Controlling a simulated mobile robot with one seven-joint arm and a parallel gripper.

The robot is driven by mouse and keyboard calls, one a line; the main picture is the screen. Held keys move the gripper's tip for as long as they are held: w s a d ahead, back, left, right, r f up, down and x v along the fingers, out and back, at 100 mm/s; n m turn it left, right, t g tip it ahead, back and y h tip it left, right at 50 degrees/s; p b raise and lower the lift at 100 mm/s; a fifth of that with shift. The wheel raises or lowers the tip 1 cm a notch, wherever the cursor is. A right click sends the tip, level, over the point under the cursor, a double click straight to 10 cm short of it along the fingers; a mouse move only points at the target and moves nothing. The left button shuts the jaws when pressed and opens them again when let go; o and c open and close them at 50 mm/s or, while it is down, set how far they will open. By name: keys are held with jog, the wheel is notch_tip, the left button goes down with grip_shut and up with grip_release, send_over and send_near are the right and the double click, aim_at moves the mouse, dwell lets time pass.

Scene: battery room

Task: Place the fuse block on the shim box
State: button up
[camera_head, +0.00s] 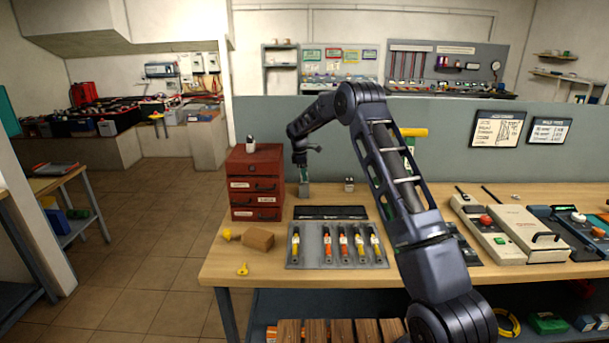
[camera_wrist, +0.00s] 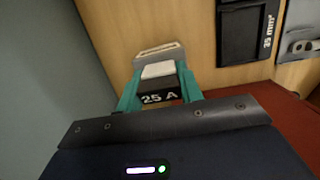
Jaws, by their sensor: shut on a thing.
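My gripper (camera_head: 304,174) is low over the back of the workbench, just right of the red drawer cabinet. In the wrist view its teal fingers (camera_wrist: 158,92) are shut on the fuse block (camera_wrist: 158,70), which has a pale top and a black face marked "25 A". A small grey box, seemingly the shim box (camera_head: 304,190), stands on the bench directly below the fingers. Its grey rim also shows just past the block in the wrist view (camera_wrist: 160,52). I cannot tell whether block and box touch. In the head view the block is too small to make out clearly.
The red drawer cabinet (camera_head: 255,185) stands close on the left, with a small item (camera_head: 250,145) on top. A small grey item (camera_head: 349,184) is to the right. A black tray (camera_head: 330,213) and a grey tool tray (camera_head: 337,263) lie in front. A grey partition (camera_head: 265,115) rises behind.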

jog(key=shift+f, duration=0.15)
jog(key=o, duration=1)
jog(key=r, duration=0.4)
jog(key=a+r, duration=0.1)
jog(key=r, duration=0.7)
jog(key=shift+a+r, duration=0.15)
jog(key=shift+a, duration=0.2)
